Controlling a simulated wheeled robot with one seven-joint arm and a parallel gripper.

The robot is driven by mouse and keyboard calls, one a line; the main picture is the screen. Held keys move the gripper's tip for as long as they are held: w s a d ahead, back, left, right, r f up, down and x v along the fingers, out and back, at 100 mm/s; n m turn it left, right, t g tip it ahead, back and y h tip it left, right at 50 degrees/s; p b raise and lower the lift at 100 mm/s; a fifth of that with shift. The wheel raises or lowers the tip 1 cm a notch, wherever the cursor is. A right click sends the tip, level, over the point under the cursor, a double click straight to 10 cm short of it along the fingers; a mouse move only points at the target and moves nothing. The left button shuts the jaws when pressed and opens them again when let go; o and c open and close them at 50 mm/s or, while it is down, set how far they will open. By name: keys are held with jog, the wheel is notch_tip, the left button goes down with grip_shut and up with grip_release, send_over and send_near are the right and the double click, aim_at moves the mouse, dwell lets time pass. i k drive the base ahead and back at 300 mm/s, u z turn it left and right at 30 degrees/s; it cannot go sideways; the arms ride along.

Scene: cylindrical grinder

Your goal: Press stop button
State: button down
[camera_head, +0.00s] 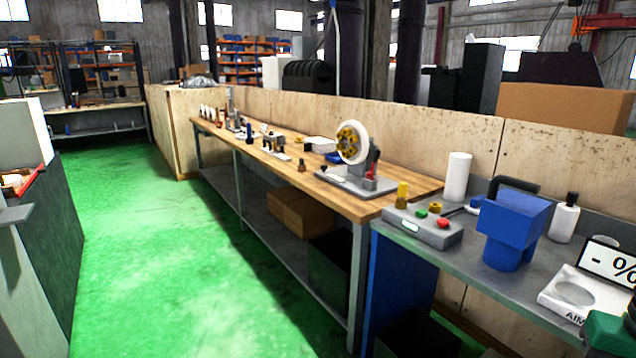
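A grey control box (422,232) sits on the near grey bench at right. On its top are a red button (443,222), likely the stop button, and a green button (421,214) to its left. A small white label is on the box's front. A yellow knob-like part (402,194) and a brass-coloured ring (435,207) show at its back edge. The red button is uncovered in this view. My gripper is not in view, so its distance from the button cannot be told.
A blue block-shaped device (513,230) stands right of the control box, and a white cylinder (457,177) behind it. A white bottle (564,218) and a display (610,262) are further right. A wooden bench (400,200) runs back leftward. The green floor (190,260) is clear.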

aim_at(443, 223)
jog(key=z, duration=0.3)
jog(key=i, duration=0.1)
jog(key=u, duration=0.75)
jog(key=k, duration=1.3)
jog(key=u, duration=0.45)
jog(key=i, duration=0.95)
jog(key=z, duration=0.7)
jog(key=i, duration=1.45)
jog(key=z, duration=0.3)
